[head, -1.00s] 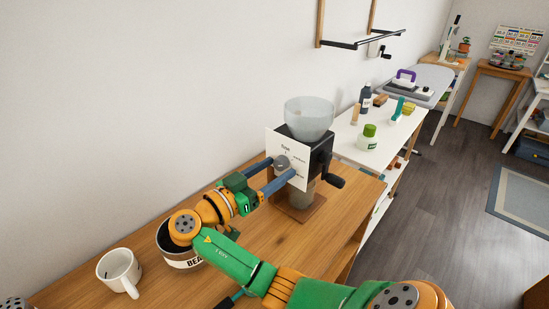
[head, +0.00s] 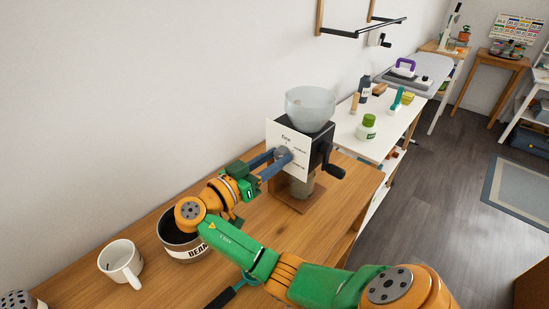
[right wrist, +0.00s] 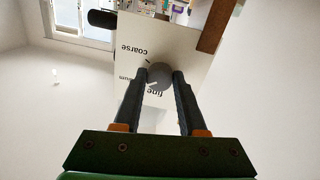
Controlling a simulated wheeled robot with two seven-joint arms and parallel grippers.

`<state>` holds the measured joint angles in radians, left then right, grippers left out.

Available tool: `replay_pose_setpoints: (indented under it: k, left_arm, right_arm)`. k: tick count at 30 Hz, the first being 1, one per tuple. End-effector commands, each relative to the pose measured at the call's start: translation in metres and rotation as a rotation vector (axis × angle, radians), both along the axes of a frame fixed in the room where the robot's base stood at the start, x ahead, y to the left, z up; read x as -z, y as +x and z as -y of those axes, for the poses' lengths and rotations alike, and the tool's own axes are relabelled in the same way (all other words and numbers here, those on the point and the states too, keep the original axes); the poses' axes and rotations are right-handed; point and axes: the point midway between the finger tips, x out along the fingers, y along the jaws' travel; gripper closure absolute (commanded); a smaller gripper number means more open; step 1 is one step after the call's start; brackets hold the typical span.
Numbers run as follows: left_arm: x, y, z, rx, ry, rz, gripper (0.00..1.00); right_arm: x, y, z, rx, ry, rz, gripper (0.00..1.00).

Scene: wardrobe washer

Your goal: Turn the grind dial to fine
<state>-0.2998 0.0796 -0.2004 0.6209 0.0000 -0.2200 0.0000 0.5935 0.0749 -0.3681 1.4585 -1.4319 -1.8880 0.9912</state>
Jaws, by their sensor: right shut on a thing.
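The grinder (head: 318,145) stands on the wooden counter, with a white plate (head: 275,135) on its front. The plate reads fine at the top, medium and coarse further down. The grey round grind dial (head: 283,154) is on this plate. My right gripper (head: 285,158) is shut on the dial, one finger on each side. In the right wrist view the dial (right wrist: 160,77) sits between the fingertips (right wrist: 161,78) and the labels are upside down. A pale mark on the dial appears to point toward the side between medium and fine. My left gripper is not in view.
A can marked BEA (head: 185,247) stands under my right wrist, and a white mug (head: 121,263) is to its left. The grinder's black crank (head: 333,171) sticks out at the right. A white table (head: 385,135) with bottles lies beyond.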

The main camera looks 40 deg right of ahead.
Motion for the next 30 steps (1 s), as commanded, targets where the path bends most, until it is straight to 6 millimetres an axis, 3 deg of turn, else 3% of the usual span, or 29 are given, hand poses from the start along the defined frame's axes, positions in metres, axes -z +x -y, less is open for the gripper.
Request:
replay_pose_setpoints:
  k: [30]
  left_arm:
    - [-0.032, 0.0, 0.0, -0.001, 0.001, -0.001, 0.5]
  right_arm:
    - [-0.003, -0.001, 0.0, 0.002, -0.074, -0.833, 1.0]
